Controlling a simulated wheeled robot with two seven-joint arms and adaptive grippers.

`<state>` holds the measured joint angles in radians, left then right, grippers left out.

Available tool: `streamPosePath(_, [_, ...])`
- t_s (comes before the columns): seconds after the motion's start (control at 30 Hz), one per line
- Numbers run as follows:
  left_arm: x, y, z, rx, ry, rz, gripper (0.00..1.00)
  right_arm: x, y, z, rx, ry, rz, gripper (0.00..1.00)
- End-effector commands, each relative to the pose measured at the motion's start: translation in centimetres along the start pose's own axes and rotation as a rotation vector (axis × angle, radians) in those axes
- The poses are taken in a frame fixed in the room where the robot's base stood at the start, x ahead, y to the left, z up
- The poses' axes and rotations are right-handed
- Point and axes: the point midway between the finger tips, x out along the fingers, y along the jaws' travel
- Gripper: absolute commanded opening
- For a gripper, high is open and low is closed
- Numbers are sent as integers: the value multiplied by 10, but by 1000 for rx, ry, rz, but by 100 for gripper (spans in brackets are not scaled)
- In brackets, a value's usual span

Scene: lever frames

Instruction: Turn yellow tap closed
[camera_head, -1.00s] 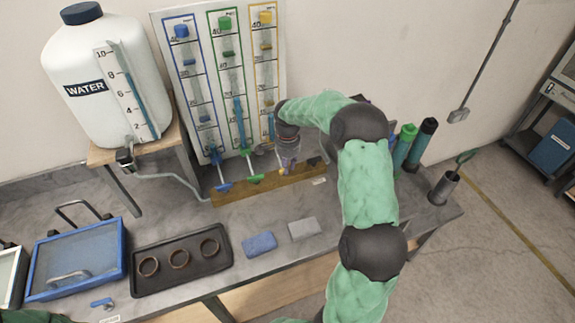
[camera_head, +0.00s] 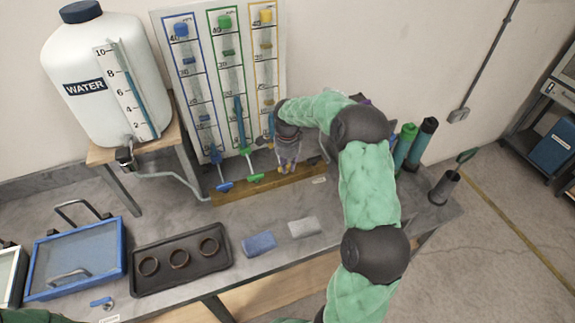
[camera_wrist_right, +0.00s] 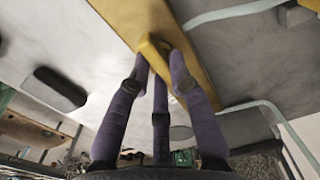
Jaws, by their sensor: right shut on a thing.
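My right gripper (camera_head: 287,164) is at the foot of the yellow-framed column, the rightmost on the gauge panel. In the right wrist view its purple fingers are shut on the yellow tap handle (camera_wrist_right: 153,48), beside the long yellowish-brown board (camera_wrist_right: 184,58). In the head view the fingers and wrist largely hide the yellow tap, so its angle is hard to tell there. The blue tap handle (camera_head: 225,187) and green tap handle (camera_head: 256,178) stick out to the left of my gripper. My left gripper is not in view.
A white water tank (camera_head: 85,112) stands on a wooden stand at the left. A dark tray (camera_head: 150,282) with three rings, a blue sponge (camera_head: 259,244) and a grey block (camera_head: 304,228) lie in front. Green and dark cylinders (camera_head: 412,143) stand to the right.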

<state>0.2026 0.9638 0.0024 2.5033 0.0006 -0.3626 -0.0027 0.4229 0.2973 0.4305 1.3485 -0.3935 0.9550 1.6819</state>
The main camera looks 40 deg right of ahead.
Motion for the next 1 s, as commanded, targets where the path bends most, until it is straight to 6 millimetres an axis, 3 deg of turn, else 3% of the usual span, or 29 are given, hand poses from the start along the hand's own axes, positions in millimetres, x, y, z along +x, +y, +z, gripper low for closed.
streamPosePath(0.2, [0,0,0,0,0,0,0,-1,0,0,2,-1,-2,0])
streamPosePath(0.23, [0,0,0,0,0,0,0,-1,-1,0,2,-1,-2,27])
streamPosePath(0.3, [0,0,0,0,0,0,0,-1,-1,0,1,-1,-2,45])
streamPosePath(0.73, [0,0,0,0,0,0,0,-6,-1,0,1,0,-3,45])
streamPosePath(1.0, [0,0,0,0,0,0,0,-51,-2,0,0,0,-6,45])
